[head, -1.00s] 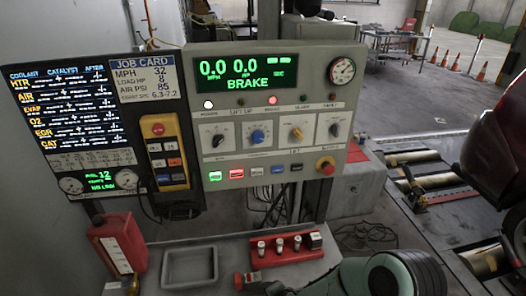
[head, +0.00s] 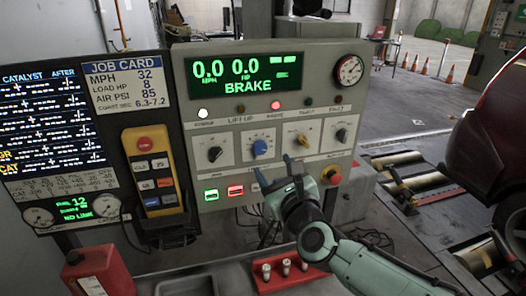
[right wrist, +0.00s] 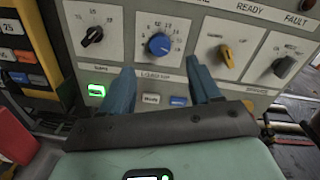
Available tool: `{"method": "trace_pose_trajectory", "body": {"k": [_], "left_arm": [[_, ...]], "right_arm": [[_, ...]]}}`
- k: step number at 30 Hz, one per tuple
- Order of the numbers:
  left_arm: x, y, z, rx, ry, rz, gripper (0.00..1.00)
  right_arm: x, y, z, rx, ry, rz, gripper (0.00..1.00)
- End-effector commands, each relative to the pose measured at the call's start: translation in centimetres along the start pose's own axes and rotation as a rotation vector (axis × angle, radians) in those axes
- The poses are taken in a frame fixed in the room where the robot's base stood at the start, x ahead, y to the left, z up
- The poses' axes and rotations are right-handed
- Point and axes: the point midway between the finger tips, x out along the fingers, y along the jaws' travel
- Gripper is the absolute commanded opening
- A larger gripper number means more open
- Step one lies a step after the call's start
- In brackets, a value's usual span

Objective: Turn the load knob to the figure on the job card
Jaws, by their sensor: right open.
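The job card (head: 126,80) is at the upper left of the console in the head view and reads LOAD HP 8. The blue knob (head: 259,147) sits on a numbered dial on the grey panel. In the right wrist view the blue knob (right wrist: 158,44) has a label below it that seems to read LOAD HP; its exact setting is too small to tell. My right gripper (head: 281,178) is open and empty, below and in front of the blue knob. In the right wrist view its fingers (right wrist: 163,84) point up, spread either side of the knob's line, apart from it. My left gripper is out of view.
A black knob (head: 215,153) is left of the blue one, with a yellow knob (head: 303,140) and another dark knob (head: 341,135) to the right. Lit buttons (head: 235,190) run below. A red stop button (head: 332,175) is at the lower right. A yellow pendant (head: 153,175) hangs left.

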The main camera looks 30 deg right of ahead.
Motion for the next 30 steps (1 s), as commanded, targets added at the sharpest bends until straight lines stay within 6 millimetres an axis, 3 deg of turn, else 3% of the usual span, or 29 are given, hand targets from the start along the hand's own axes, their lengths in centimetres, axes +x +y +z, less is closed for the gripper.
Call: {"method": "trace_pose_trajectory", "body": {"k": [6,12,25,30], "left_arm": [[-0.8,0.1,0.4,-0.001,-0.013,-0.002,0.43],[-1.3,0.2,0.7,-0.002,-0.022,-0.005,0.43],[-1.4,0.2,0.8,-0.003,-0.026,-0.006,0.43],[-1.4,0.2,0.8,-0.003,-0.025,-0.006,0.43]], "right_arm": [[4.8,0.0,0.0,-0.001,0.004,0.000,0.62],[7.4,0.0,0.0,-0.002,0.002,0.001,0.62],[8.3,0.0,-0.1,-0.004,0.001,0.000,0.62],[8.3,0.0,-0.1,-0.003,0.001,0.000,0.07]]}}
